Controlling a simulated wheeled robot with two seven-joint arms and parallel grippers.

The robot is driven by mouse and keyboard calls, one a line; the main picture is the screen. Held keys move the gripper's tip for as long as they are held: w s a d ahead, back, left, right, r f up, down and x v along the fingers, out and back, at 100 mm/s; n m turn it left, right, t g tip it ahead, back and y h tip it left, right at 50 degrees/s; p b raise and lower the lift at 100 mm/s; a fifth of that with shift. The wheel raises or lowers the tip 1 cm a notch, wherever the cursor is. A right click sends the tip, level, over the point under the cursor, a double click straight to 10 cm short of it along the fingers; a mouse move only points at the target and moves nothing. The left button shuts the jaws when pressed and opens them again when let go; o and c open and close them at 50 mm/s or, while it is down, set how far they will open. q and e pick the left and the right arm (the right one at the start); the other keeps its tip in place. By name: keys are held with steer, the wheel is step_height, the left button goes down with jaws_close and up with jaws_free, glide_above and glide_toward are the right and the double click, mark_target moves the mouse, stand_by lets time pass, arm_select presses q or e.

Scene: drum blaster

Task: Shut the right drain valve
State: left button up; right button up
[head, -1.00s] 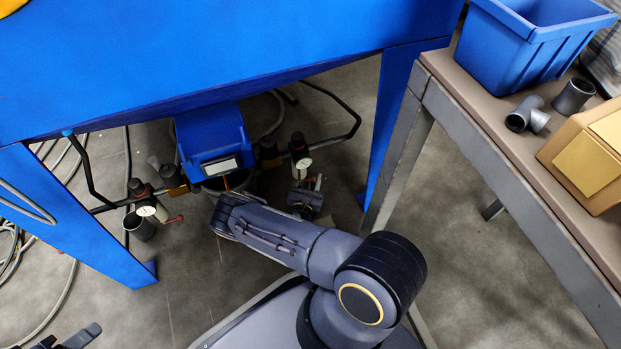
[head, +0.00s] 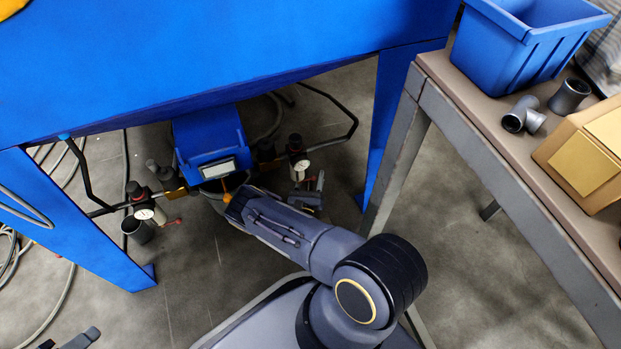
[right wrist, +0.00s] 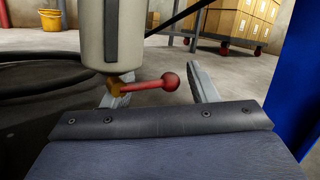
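The right drain valve shows in the right wrist view as a small brass body (right wrist: 115,88) under a pale cylindrical bowl (right wrist: 110,38). Its red lever (right wrist: 145,85) points right and slightly up, ending in a red ball knob (right wrist: 169,81). My right gripper (right wrist: 160,80) is open; one finger is by the brass body, the other right of the knob with a gap. In the head view the right gripper (head: 312,188) is beside the right gauge unit (head: 299,163), and the lever cannot be made out. My left gripper (head: 80,339) shows only partly at the bottom left.
A blue machine (head: 200,50) overhangs the valves, with a blue leg (head: 388,120) to the right. A left gauge unit (head: 146,208) and a blue box (head: 207,140) are nearby. A bench (head: 480,130) stands right. Hoses (head: 62,290) lie on the left floor.

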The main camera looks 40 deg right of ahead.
steer(key=shift+w+a+r, duration=0.15)
steer(key=shift+w+r, duration=0.05)
steer(key=shift+w, duration=0.05)
steer(key=shift+s+a+f, duration=0.15)
steer(key=shift+s+a, duration=0.15)
steer(key=shift+s, duration=0.05)
steer(key=v, duration=0.6)
steer(key=shift+s+a, duration=0.2)
steer(key=shift+a, duration=0.15)
steer(key=shift+a, duration=0.1)
